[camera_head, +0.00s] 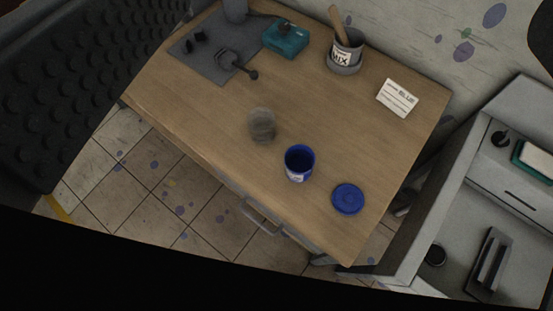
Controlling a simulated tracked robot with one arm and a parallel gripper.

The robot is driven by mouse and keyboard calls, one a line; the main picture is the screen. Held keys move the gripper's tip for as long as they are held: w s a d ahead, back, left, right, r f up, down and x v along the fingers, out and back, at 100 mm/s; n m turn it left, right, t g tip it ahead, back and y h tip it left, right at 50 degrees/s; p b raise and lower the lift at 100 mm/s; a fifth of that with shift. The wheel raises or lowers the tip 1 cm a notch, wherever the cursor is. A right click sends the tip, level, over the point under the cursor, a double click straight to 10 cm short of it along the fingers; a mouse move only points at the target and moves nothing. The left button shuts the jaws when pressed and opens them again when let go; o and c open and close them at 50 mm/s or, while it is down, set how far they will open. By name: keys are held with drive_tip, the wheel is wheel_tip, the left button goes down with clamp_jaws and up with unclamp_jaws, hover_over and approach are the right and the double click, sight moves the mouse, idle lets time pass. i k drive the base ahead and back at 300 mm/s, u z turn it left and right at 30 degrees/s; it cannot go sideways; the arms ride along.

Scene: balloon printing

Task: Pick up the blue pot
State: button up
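The blue pot (299,164) stands upright and open-topped on the wooden table (200,100), near its front edge. It has a white label on its front, and its inside is dark blue. A round blue lid (347,198) lies flat on the table to the right of the pot, apart from it. My gripper is not in view, so its distance to the pot and whether it is open or shut do not show.
A blurry grey rounded object (262,125) is left of the pot. Behind are a labelled can with a stick (342,58), a white card (398,97), a teal box (285,40) and a grey mat (207,62). A grey cabinet (455,215) stands right. Dark studded panel (85,85) at left.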

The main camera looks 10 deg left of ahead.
sight(299, 159)
drive_tip(key=z, duration=0.3)
drive_tip(key=k, duration=1.15)
drive_tip(key=u, duration=1.05)
drive_tip(key=i, duration=1)
drive_tip(key=z, duration=0.05)
